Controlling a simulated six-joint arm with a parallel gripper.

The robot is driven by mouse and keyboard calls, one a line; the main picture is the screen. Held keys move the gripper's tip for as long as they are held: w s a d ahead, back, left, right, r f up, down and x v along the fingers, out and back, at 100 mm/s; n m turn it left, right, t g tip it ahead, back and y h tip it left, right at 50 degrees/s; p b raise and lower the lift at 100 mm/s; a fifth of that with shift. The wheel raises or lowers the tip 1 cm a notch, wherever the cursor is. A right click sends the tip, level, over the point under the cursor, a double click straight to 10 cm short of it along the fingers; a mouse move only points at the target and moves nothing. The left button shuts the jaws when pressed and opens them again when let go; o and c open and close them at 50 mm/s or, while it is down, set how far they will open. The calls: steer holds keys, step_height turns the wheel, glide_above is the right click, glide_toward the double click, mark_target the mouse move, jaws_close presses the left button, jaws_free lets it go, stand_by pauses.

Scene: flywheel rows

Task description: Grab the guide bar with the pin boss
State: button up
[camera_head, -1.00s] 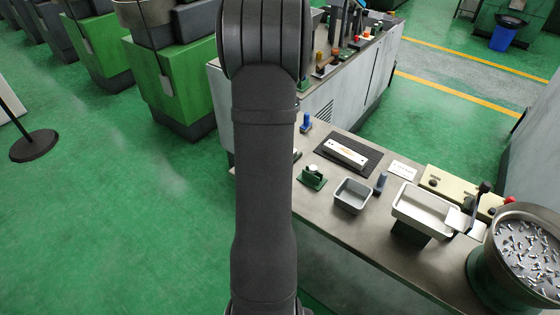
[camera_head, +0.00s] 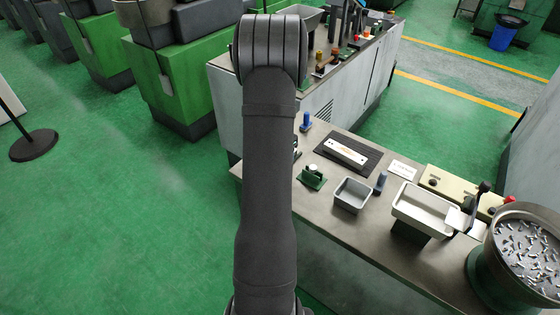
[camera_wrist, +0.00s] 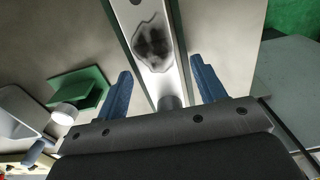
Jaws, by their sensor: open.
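A pale metal bar (camera_wrist: 181,72) with a dark smudged patch shows in the wrist view, running up between my gripper's fingers. A short grey round boss (camera_wrist: 169,102) is at its near end, close to the gripper body. My gripper (camera_wrist: 160,70) is open, with one blue finger on each side of the bar. Gaps show between both fingers and the bar, and I cannot tell its exact depth below them.
A green block (camera_wrist: 75,84) with a white knob stands left of the gripper; it also shows in the head view (camera_head: 312,178).

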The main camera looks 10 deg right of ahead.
jaws_close()
stand_by(0.3)
